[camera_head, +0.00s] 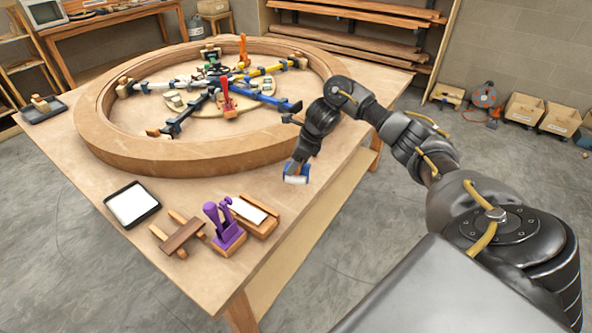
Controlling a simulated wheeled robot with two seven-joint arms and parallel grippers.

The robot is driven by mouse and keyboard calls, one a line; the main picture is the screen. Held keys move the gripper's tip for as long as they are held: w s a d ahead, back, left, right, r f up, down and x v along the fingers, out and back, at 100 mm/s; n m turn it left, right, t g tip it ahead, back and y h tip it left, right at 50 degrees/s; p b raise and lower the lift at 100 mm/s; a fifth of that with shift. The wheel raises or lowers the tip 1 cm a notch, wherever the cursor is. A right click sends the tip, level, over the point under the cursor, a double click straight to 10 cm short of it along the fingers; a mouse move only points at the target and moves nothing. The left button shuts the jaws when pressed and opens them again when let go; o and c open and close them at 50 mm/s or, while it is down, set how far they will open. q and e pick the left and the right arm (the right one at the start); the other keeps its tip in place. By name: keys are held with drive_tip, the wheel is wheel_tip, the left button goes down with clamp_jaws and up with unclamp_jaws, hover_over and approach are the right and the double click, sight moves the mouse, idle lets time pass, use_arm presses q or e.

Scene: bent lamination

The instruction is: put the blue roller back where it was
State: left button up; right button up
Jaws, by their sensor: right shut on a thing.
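The blue roller (297,179), with a pale face between blue parts, is at the right side of the table, just outside the curved wooden ring (180,160). My right gripper (296,163) comes down from above and is shut on the roller; its fingertips are small and hard to make out. I cannot tell whether the roller touches the table (300,215) or hangs just above it. My left gripper is not in view.
On the near part of the table are a black tray with a white inside (132,204), a wooden stand (181,236), a purple tool (222,228) and a wooden box with a white top (254,214). Several coloured clamps (225,95) fill the ring. Bare tabletop lies between the ring and the box.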

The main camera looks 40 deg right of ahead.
drive_tip(key=shift+w+d+f, duration=0.25)
drive_tip(key=shift+d+f, duration=0.3)
drive_tip(key=shift+f, duration=0.1)
wheel_tip(320, 180, down, 2)
drive_tip(key=shift+f+p, duration=0.1)
drive_tip(key=shift+p, duration=0.75)
drive_tip(key=shift+w+f, duration=0.1)
drive_tip(key=shift+f, duration=0.4)
